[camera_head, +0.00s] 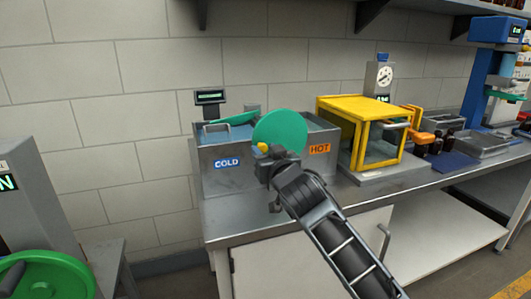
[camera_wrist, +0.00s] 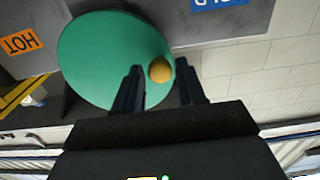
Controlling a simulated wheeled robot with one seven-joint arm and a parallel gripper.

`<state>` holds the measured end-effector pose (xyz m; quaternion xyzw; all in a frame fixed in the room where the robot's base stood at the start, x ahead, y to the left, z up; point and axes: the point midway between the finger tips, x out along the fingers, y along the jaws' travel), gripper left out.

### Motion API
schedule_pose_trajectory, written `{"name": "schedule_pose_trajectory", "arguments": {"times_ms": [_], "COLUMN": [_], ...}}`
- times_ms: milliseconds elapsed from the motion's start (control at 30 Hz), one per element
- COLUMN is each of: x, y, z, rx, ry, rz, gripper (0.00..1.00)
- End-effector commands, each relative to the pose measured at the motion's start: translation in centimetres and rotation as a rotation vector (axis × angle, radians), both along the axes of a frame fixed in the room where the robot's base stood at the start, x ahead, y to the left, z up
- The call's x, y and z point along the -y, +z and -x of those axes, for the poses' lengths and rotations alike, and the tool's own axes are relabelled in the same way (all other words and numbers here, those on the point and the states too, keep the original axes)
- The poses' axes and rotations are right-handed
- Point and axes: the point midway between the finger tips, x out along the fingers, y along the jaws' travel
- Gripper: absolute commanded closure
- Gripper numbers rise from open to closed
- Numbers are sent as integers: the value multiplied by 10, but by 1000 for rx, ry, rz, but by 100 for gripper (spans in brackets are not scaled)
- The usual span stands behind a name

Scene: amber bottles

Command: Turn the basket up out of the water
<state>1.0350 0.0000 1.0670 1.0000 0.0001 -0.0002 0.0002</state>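A large green disc (camera_head: 280,131) stands upright at the front of the metal tanks, between the COLD label (camera_head: 227,163) and the HOT label (camera_head: 319,149). A yellow knob (camera_head: 262,147) sits near its edge; it also shows in the wrist view (camera_wrist: 160,69). My gripper (camera_head: 264,155) is at the knob. In the wrist view its two dark fingers (camera_wrist: 159,75) are apart, with the knob between their tips and gaps at both sides. I cannot make out a basket or the water surface; the tank walls, disc and arm hide much of the inside.
A yellow-framed clear box (camera_head: 362,132) stands right of the tanks, with dark bottles (camera_head: 442,142) beyond it. A small display (camera_head: 210,97) rises behind the COLD tank. A green wheel (camera_head: 45,275) is at lower left. The counter's front strip (camera_head: 235,225) is bare.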

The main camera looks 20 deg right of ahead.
Motion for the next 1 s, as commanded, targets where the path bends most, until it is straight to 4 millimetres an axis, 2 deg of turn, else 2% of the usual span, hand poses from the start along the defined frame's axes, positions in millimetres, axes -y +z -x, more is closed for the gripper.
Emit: {"name": "schedule_pose_trajectory", "arguments": {"times_ms": [67, 400, 1000], "x": [0, 0, 0], "y": [0, 0, 0], "z": [0, 0, 0], "rx": [0, 0, 0], "ry": [0, 0, 0], "rz": [0, 0, -3], "gripper": [68, 100, 100]}}
